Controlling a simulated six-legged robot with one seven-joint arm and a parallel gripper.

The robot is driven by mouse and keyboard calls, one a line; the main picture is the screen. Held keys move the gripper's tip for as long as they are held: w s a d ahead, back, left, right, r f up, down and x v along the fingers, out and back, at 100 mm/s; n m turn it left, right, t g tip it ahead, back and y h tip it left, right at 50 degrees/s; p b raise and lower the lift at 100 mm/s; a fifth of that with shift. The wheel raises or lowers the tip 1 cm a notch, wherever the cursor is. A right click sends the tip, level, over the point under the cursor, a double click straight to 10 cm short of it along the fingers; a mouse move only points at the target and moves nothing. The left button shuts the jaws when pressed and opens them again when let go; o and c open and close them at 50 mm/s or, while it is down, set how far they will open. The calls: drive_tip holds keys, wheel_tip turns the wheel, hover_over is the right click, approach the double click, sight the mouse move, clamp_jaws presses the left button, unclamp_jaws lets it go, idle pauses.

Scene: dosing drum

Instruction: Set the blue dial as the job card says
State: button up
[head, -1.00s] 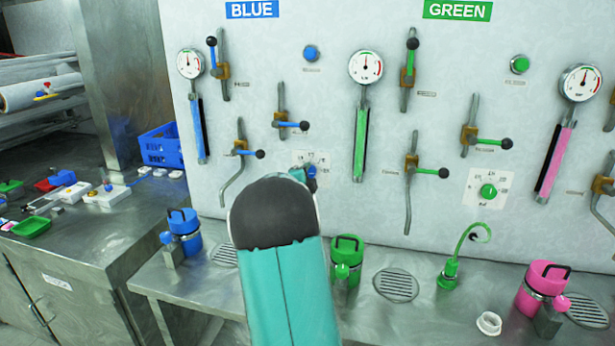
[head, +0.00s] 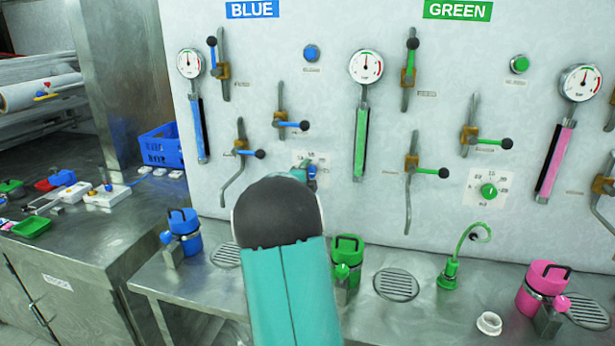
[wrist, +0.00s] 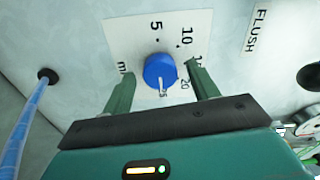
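The blue dial (wrist: 160,69) is on a white scale plate (wrist: 118,38) on the wall panel. In the wrist view the scale shows 5, 10, 20 and "ml"; other marks are partly covered. A pale pointer on the dial points down in that view, near a partly hidden number ending in 5. My gripper (wrist: 160,72) is open, with one finger on each side of the dial and a gap on both sides. In the head view my arm covers the lower plate, and only a bit of the blue dial (head: 312,171) shows. I see no readable job card.
Blue levers (head: 292,125) and a gauge (head: 190,64) are above and left of the dial. A green dial (head: 489,191) is further right. A blue-lidded canister (head: 183,230) and a green-lidded canister (head: 347,250) stand on the steel bench below.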

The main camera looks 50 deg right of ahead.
drive_tip(key=shift+a, duration=0.1)
drive_tip(key=v, duration=1.3)
drive_tip(key=shift+s+a, duration=0.2)
drive_tip(key=shift+a, duration=0.05)
